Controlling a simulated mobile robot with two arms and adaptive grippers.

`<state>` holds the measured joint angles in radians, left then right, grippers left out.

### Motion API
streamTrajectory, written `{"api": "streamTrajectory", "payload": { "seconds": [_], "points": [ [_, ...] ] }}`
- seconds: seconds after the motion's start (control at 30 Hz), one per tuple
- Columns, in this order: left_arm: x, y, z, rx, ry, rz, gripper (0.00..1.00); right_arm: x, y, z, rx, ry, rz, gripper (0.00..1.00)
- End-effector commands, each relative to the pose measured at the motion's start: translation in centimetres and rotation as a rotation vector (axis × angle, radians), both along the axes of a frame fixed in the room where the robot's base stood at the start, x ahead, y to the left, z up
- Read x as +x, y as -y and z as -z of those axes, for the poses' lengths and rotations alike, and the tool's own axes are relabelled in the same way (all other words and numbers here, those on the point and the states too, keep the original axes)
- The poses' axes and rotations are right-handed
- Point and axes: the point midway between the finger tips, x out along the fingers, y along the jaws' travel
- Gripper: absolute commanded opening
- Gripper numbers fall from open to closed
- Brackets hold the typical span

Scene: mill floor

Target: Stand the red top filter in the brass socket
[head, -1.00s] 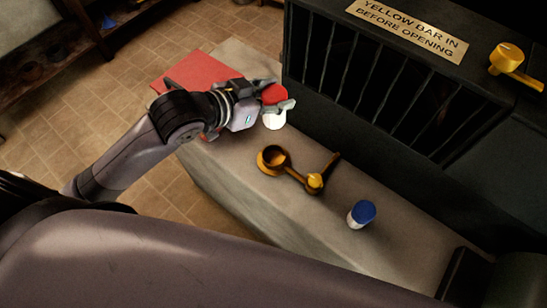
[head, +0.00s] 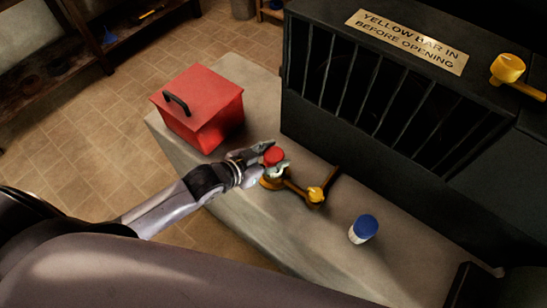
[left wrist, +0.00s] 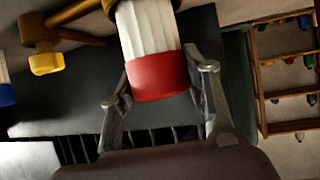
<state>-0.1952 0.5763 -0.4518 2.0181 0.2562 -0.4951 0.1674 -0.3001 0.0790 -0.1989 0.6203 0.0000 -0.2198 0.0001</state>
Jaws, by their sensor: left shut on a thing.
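The red top filter (head: 273,156) is a white ribbed cylinder with a red cap. My left gripper (head: 271,164) is shut on it and holds it upright over the ring of the brass socket (head: 270,184). The socket lies on the grey slab, with a brass arm and a yellow knob (head: 316,194) to its right. The left wrist view shows the filter (left wrist: 153,50) between the fingers. Whether its lower end is inside the ring or just above it, I cannot tell; the gripper hides part of the ring. My right gripper is not in view.
A blue-capped white filter (head: 364,229) stands on the slab (head: 300,245) at the right. A red box with a black handle (head: 215,105) stands at the far left. A dark barred cabinet (head: 370,90) with a sign backs the slab; a brass piece (head: 509,69) sits on top.

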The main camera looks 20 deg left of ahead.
Motion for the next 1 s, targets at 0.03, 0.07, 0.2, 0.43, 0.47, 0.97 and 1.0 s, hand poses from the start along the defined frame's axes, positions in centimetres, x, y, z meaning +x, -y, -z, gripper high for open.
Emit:
{"api": "streamTrajectory", "payload": {
  "seconds": [0.03, 0.07, 0.2, 0.43, 0.47, 0.97, 1.0],
  "points": [
    [0.00, 0.01, 0.71, -0.001, 0.000, 0.000, 0.13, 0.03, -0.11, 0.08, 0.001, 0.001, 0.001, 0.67],
    [0.00, 0.00, 1.02, 0.000, 0.000, 0.000, 0.13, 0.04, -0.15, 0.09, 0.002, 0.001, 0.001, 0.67],
    [0.02, 0.03, 1.43, 0.000, 0.003, 0.001, 0.13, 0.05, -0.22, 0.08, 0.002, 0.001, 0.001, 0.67],
    [0.02, 0.02, 1.51, 0.000, 0.002, 0.000, 0.13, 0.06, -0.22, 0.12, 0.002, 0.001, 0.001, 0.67],
    [0.02, 0.02, 1.61, 0.000, 0.002, 0.000, 0.13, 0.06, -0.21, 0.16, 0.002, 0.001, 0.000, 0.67],
    [0.01, 0.00, 1.60, 0.000, 0.001, 0.000, 0.64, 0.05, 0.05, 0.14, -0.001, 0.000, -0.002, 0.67],
    [0.01, 0.00, 1.60, 0.000, 0.001, 0.000, 0.64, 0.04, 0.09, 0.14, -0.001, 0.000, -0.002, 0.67]
  ]
}}
